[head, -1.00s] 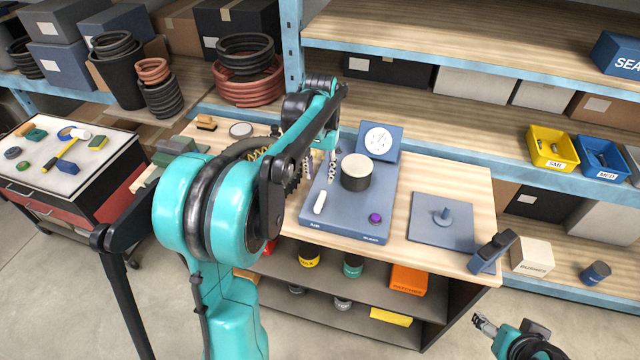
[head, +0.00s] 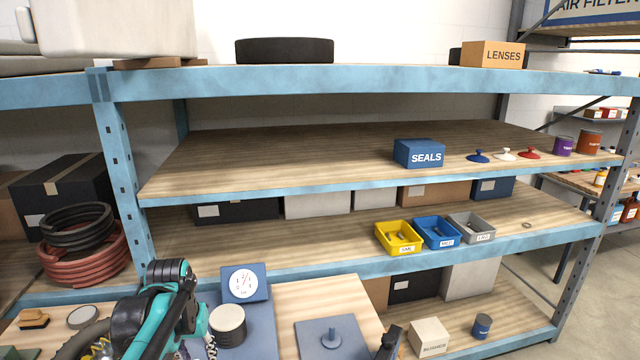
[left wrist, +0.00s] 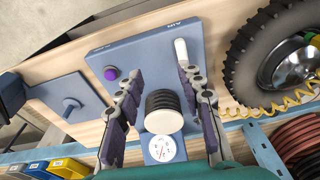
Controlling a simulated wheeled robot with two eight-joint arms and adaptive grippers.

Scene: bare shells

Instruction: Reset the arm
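My left arm comes in at the bottom left of the head view; its gripper is mostly hidden there behind my own arm. In the left wrist view my left gripper (left wrist: 164,108) is open and empty, its two padded fingers well apart above a blue fixture (left wrist: 143,60). A black cylinder with a pale top (left wrist: 162,112) shows between the fingers; it also shows in the head view (head: 228,325). The fixture carries a dial gauge (left wrist: 162,148), a purple button (left wrist: 110,73) and a white handle (left wrist: 181,50).
A blue plate with a peg (head: 330,340) lies on the bench beside the fixture. Shelves behind hold yellow (head: 397,238), blue (head: 437,232) and grey (head: 472,227) bins and a SEALS box (head: 419,153). A wheel (left wrist: 285,60) and coiled yellow hose (left wrist: 272,107) lie near my left gripper.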

